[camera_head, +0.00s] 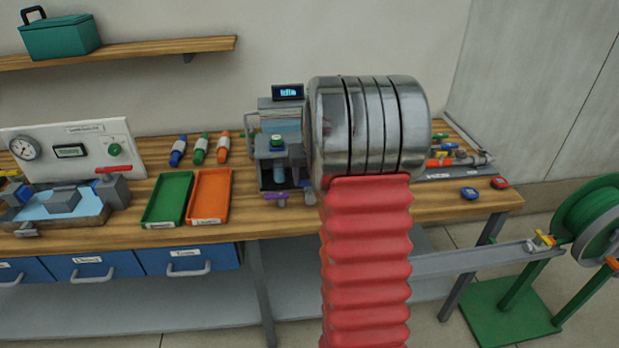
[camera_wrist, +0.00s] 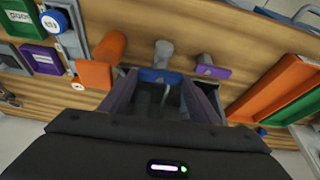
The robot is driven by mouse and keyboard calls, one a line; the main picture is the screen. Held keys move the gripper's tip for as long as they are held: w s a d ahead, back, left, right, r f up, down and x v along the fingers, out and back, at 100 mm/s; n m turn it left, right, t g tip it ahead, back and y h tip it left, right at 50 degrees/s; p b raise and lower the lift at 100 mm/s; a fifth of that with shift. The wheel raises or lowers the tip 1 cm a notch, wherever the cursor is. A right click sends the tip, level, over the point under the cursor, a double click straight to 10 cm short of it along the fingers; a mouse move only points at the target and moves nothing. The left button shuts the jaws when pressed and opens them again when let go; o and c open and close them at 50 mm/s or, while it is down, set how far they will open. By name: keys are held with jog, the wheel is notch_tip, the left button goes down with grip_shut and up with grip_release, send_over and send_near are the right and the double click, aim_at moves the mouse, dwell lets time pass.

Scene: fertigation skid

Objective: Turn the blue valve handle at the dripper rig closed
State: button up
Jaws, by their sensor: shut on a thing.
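In the wrist view, my gripper (camera_wrist: 160,88) is shut on the blue valve handle (camera_wrist: 160,76), which lies crosswise between its two fingertips. A grey stem (camera_wrist: 163,53) rises just beyond the handle. An orange handle (camera_wrist: 97,73) stands to its left and a purple handle (camera_wrist: 210,71) to its right, both outside the fingers. In the head view, my silver and red arm hides my gripper and the blue handle. A purple handle (camera_head: 275,196) shows at the bench edge beside my arm.
Green (camera_head: 166,199) and orange (camera_head: 209,196) trays lie left of a grey device (camera_head: 270,150) on the wooden bench. A small display (camera_head: 288,92) stands behind it. Pipe fittings (camera_head: 461,160) lie at the right, with a green hose reel (camera_head: 592,215) beyond the bench.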

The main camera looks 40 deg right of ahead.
jog(key=shift+a+m, duration=0.2)
jog(key=shift+m, duration=0.2)
jog(key=o, duration=1)
jog(key=shift+o, duration=0.2)
jog(key=v, duration=1.3)
jog(key=shift+a+r, duration=0.2)
jog(key=shift+r, duration=0.15)
jog(key=shift+w, duration=0.1)
